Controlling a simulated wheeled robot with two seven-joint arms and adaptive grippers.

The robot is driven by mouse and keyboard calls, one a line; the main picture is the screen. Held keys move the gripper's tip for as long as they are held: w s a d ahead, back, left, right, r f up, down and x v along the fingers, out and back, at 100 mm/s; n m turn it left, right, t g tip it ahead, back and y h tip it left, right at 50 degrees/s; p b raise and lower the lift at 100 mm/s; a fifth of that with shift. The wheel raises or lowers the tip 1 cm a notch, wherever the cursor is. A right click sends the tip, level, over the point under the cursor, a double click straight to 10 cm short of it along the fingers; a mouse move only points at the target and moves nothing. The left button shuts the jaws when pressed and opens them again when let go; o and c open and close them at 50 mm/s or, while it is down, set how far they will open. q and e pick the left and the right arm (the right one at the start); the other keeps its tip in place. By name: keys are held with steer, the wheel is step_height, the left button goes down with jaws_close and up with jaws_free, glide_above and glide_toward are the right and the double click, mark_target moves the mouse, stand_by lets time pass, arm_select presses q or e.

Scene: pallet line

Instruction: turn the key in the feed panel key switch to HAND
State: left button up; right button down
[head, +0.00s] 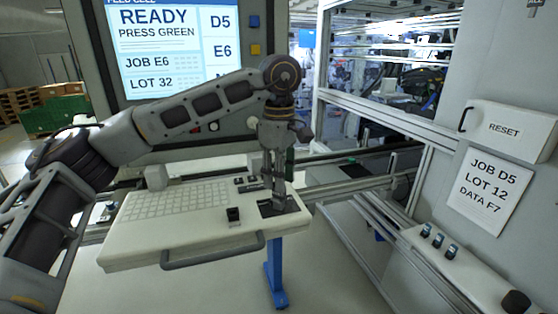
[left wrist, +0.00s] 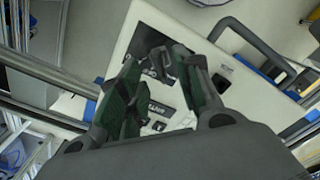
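The feed panel (head: 190,240) is a pale sloping desk with a key grid and a front handle. A dark switch plate (head: 292,205) lies at its right end, below my left gripper (head: 278,190), which points down at it. In the left wrist view the left gripper (left wrist: 158,62) has its two green-padded fingers apart, on either side of the dark switch plate (left wrist: 147,38). My right gripper is in neither view.
A small black block-like control (head: 233,214) stands on the panel left of the switch. The screen (head: 180,50) reads READY, PRESS GREEN. Metal frame rails (head: 370,185) run behind and right. A white RESET box (head: 505,130) and a ledge with blue switches (head: 440,240) are at right.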

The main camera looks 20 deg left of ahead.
arm_select(q)
steer(key=shift+f, duration=1.6)
jaws_close()
